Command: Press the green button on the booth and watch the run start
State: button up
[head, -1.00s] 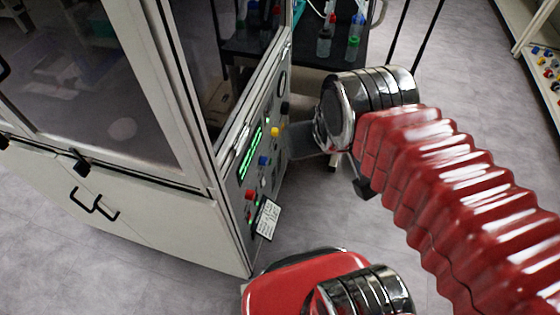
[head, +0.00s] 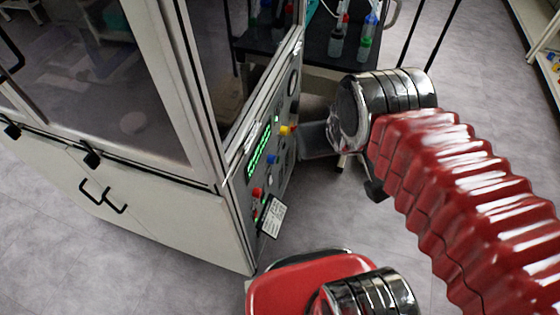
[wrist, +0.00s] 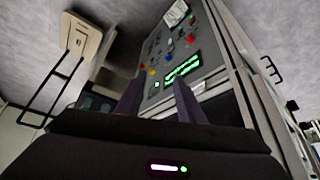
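The booth (head: 170,225) is a pale cabinet with glass doors on the left of the head view. Its grey side panel (head: 246,222) carries a lit green display (head: 260,150) and red (head: 257,193), blue (head: 272,160) and yellow (head: 285,130) buttons. The panel also shows in the wrist view, with the display (wrist: 183,67) and a red button (wrist: 192,38).
A dark trolley (head: 315,55) with bottles stands behind the booth. A white label (head: 273,218) hangs low on the panel. Door handles (head: 103,197) stick out from the booth's front.

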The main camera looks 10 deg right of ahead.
grip_shut()
dwell(1.4)
